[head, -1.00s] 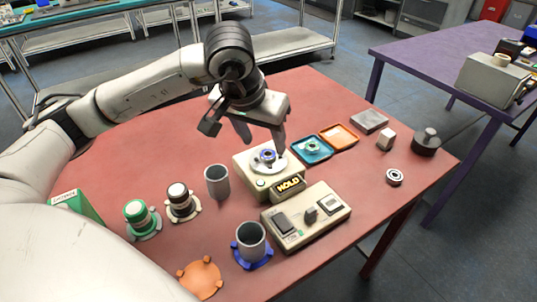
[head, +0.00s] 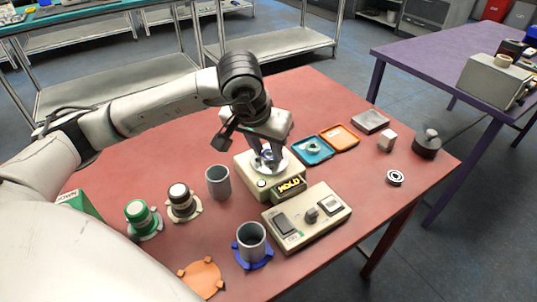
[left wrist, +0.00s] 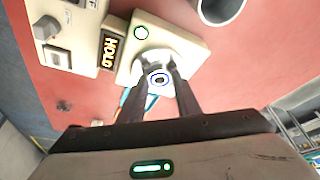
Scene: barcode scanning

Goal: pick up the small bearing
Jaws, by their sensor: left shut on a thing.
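The small bearing (head: 267,154), a blue ring with a dark centre, is on the round plate of a cream device with a "HOLD" display (head: 289,186). My left gripper (head: 267,163) comes down from above with its fingers shut on the bearing. In the left wrist view the bearing (left wrist: 160,78) shows between the fingertips, over the pale plate (left wrist: 152,59). The fingers partly hide it in the head view. I cannot tell whether it still touches the plate. My right gripper is not in view.
A teal tray (head: 300,156) holding a green ring and an orange tray (head: 354,140) lie behind right. Another bearing (head: 395,178) lies at the right. A grey cup (head: 218,182), a switch box (head: 329,226) and a cup on a blue base (head: 251,240) stand close by.

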